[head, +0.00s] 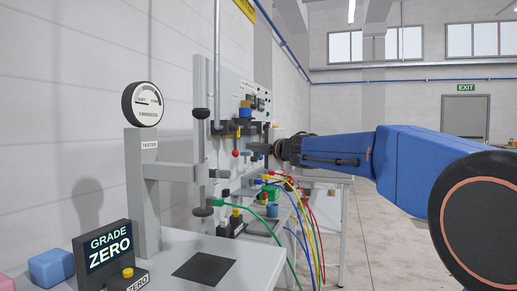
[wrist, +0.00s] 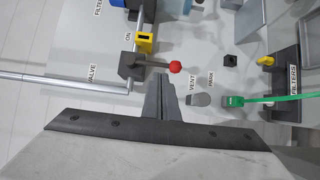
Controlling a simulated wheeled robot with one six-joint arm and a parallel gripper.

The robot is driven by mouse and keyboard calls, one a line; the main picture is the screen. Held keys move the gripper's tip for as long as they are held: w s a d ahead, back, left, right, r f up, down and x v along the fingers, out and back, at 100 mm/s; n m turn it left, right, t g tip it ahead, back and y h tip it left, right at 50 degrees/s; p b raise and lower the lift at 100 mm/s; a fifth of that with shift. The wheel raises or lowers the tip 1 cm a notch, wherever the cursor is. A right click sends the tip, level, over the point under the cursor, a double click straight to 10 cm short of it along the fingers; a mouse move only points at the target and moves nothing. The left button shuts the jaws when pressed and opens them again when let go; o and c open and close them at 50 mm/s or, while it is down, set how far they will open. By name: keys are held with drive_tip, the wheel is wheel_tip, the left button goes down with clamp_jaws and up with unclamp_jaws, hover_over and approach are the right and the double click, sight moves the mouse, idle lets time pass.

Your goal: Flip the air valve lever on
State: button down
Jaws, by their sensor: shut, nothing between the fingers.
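The air valve is a dark block (wrist: 131,66) on the panel in the wrist view, beside the label VALVE. Its lever ends in a red ball (wrist: 176,67) and points right, away from the ON label (wrist: 128,35), which sits above the block. In the head view the red ball (head: 235,153) hangs below the dark valve parts. My gripper (wrist: 160,80) is shut and empty, its tips just below the lever between block and ball in the wrist view. I cannot tell whether they touch it. In the head view my gripper (head: 274,149) reaches in from the right.
A yellow fitting (wrist: 145,42) is near ON. A grey stub (wrist: 198,99) by VENT and a green connector (wrist: 233,101) with a hose lie right of the gripper. Coloured hoses (head: 300,205) hang below the arm. A gauge tester (head: 143,180) stands left on the bench.

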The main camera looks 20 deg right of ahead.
sight(235, 142)
drive_tip(key=x, duration=0.7)
drive_tip(key=shift+w, duration=0.2)
